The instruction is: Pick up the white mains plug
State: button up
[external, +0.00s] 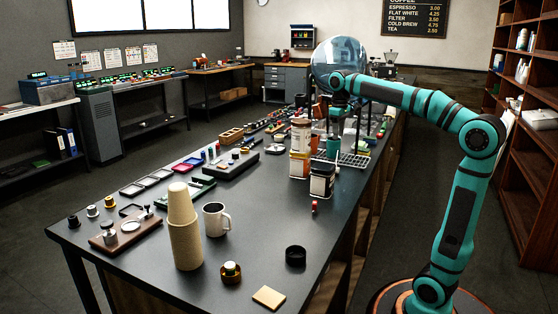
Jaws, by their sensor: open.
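My arm reaches over the far part of the long dark bench (262,215). My gripper (334,152) points down there, small and partly lost among the items around it. It is open, and I see nothing held in it. I cannot make out the white mains plug; it may be too small to tell or hidden in the clutter near the gripper. A wire drip rack (353,160) lies just right of the gripper.
Tall tins (322,181) stand just in front of the gripper. A large glass globe (340,58) is behind the wrist. The bench's right-front surface is mostly clear.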

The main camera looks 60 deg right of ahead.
notch_tip(320, 180, down, 15)
jog(key=shift+a+r, duration=0.15)
grip_shut()
dwell(0.6)
